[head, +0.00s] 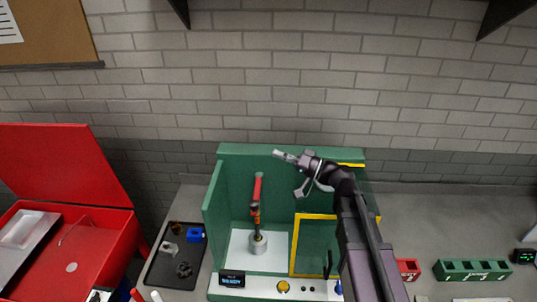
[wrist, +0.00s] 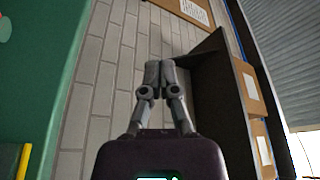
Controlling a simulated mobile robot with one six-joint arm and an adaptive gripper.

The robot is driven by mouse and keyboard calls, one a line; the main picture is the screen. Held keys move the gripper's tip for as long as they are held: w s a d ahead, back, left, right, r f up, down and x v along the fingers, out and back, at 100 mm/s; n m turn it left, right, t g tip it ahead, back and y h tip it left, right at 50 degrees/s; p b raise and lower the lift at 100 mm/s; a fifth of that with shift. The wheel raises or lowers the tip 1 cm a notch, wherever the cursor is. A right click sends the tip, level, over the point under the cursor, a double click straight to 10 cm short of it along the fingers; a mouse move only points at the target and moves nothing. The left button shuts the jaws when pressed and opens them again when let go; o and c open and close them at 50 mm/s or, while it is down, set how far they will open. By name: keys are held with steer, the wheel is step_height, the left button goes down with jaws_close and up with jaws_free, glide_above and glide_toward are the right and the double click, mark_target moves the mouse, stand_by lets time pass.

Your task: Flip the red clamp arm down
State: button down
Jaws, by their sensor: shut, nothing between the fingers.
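The red clamp arm (head: 257,188) stands upright inside the green fixture box (head: 212,212). Its lower end joins a dark and orange pivot above a grey cylinder (head: 259,244) on a white base plate. My gripper (head: 278,153) is at the height of the box's top back edge, above and to the right of the clamp arm's tip, pointing left. It is apart from the clamp arm as far as I can tell. In the wrist view my gripper (wrist: 160,66) has its fingers together with nothing between them. The clamp arm is not in the wrist view.
A yellow-framed door (head: 293,245) stands at the box's front right. A control panel (head: 275,287) runs along its front. A black tray (head: 160,275) with small parts and an open red toolbox (head: 105,250) are at left. A green block rack (head: 472,270) is at right.

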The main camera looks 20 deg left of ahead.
steer(key=shift+w+d+f+b, duration=0.15)
steer(key=shift+d+f+b, duration=0.1)
steer(key=shift+d, duration=0.4)
steer(key=shift+w+d+f+b, duration=0.1)
steer(key=shift+d+f, duration=0.1)
steer(key=shift+d, duration=0.5)
steer(key=shift+w+d+f+b, duration=0.15)
steer(key=shift+d+f+b, duration=0.1)
steer(key=shift+d, duration=0.4)
steer(key=shift+s, duration=0.1)
